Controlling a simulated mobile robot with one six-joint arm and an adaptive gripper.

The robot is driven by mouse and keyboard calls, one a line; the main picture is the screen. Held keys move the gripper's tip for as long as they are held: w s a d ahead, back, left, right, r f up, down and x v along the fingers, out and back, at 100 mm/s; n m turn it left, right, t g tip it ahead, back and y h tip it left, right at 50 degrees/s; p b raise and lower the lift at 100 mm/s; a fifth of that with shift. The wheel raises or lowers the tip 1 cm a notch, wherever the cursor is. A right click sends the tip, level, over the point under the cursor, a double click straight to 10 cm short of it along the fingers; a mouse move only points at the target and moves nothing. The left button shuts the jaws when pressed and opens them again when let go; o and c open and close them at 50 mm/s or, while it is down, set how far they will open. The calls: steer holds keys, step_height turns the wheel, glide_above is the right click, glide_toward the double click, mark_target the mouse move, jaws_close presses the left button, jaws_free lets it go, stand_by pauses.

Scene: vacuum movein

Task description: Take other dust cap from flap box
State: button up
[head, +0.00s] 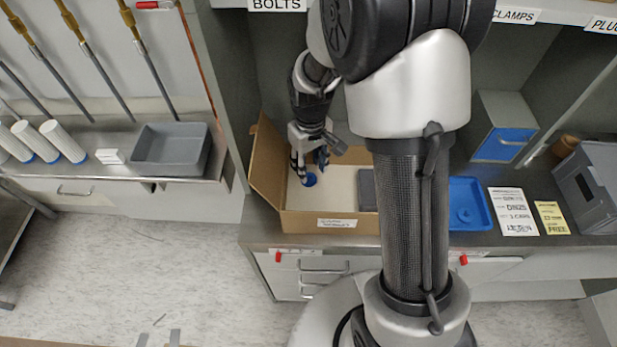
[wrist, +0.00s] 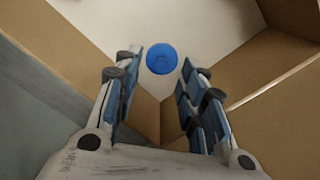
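A blue dust cap (head: 309,179) lies on the pale floor of the cardboard flap box (head: 305,222), near its left end. The same round blue cap (wrist: 161,58) shows in the wrist view, ahead of the fingers and apart from them. My gripper (head: 309,165) reaches down into the box above the cap. In the wrist view my gripper (wrist: 160,85) is open, with its blue-padded fingers apart and nothing between them. A blue tray (head: 480,218) right of the box holds another blue cap-like round piece (head: 464,216). My arm hides part of the box's right end.
The box's left flap (head: 267,165) stands up beside my gripper. A grey item (head: 368,190) is at the box's right. White and yellow cards (head: 551,217) and a grey bin (head: 592,188) stand farther right. A grey tray (head: 170,150) is on the left bench.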

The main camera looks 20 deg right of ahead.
mark_target(309, 175)
step_height(309, 175, down, 3)
steer(key=shift+a+f+b, duration=0.15)
steer(key=shift+b, duration=0.35)
steer(key=c, duration=0.8)
steer(key=shift+c, duration=0.4)
